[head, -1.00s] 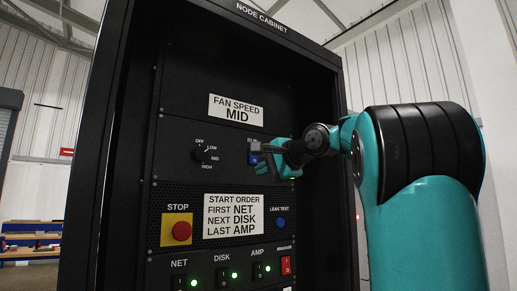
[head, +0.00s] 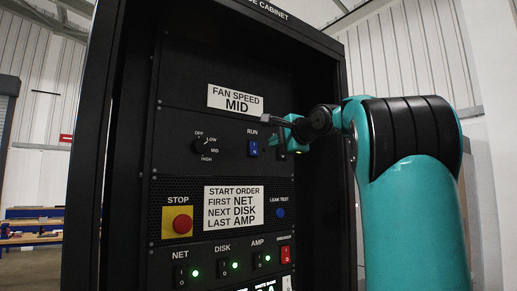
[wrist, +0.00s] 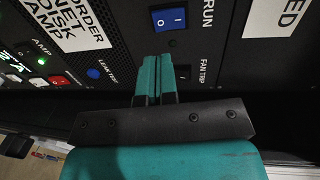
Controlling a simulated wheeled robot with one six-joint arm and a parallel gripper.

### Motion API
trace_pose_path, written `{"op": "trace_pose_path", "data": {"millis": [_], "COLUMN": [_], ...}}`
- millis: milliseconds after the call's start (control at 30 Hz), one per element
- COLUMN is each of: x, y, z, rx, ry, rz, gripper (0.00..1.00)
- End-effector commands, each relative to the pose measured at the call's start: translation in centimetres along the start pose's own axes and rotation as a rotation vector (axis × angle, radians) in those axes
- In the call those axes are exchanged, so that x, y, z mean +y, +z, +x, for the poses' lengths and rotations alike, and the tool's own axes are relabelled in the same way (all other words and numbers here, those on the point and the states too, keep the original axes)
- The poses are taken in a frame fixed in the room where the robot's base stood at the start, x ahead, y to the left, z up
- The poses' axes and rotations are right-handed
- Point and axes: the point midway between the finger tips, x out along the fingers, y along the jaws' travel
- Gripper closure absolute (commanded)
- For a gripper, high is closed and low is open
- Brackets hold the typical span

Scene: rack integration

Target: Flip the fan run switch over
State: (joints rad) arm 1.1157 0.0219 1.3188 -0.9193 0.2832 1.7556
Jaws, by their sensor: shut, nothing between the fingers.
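The fan run switch is a blue rocker (head: 253,148) under the RUN label, marked 0 and 1. It also shows at the top of the wrist view (wrist: 168,19). I cannot tell for sure which side is pressed in. My gripper (head: 277,119) is shut and empty, above and to the right of the switch in the head view. In the wrist view its teal fingertips (wrist: 157,62) are together, with a gap of panel between them and the switch. The FAN TRIP label (wrist: 203,72) and a small dark rocker lie beside the fingertips.
On the black cabinet are a speed knob (head: 202,146), a FAN SPEED MID plate (head: 235,98), a red STOP button (head: 182,224), a blue leak test button (head: 281,213) and a red breaker switch (head: 285,253). NET, DISK and AMP switches have green lights. The cabinet's right wall stands near my arm.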

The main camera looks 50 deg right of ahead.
Motion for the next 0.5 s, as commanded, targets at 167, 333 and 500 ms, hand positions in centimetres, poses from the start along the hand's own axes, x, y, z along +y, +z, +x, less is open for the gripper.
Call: {"op": "trace_pose_path", "data": {"millis": [167,333,500], "x": [-0.3,-0.3,-0.2], "y": [0.1,0.1,0.0], "z": [4.0,6.8,8.4], "rx": [-0.006,-0.003,-0.001], "ry": [0.003,0.003,0.001], "rz": [0.002,0.001,0.0], "gripper": [1.0,1.0,1.0]}}
